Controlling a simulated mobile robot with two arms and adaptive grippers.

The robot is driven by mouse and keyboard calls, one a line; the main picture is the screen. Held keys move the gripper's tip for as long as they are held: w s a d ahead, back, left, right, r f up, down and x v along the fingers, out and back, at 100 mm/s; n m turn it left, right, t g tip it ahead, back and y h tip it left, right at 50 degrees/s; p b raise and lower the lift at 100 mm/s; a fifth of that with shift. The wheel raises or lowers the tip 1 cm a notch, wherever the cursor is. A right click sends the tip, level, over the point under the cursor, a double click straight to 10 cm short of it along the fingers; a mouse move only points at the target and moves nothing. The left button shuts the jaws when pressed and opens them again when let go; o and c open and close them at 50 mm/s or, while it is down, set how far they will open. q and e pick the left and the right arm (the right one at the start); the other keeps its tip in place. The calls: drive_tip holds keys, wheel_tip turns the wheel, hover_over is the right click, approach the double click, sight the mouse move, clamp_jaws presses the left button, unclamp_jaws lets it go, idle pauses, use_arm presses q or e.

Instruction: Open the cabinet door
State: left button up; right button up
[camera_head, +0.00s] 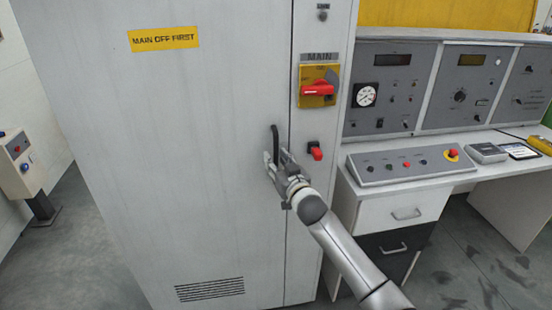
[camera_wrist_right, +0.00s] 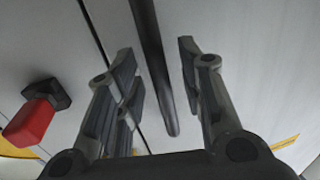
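The grey cabinet door (camera_head: 210,120) stands closed, with a yellow "MAIN OFF FIRST" label (camera_head: 164,39) near its top and a vent at the bottom. Its dark upright handle (camera_head: 275,142) is near the door's right edge. My right gripper (camera_head: 279,164) is at the lower part of the handle. In the right wrist view the handle (camera_wrist_right: 155,65) runs between the two fingers of my right gripper (camera_wrist_right: 160,85). The fingers are spread, with gaps showing on both sides of the handle. My left gripper is out of view.
Right of the door are a red main switch (camera_head: 318,91) on a yellow plate and a smaller red knob (camera_head: 315,151), close to my gripper. A control desk (camera_head: 415,165) with drawers stands at right. A pedestal box (camera_head: 20,165) stands at left, with free floor before it.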

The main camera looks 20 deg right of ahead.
drive_tip(key=shift+w, duration=0.45)
drive_tip(key=shift+c, duration=0.3)
clamp_jaws()
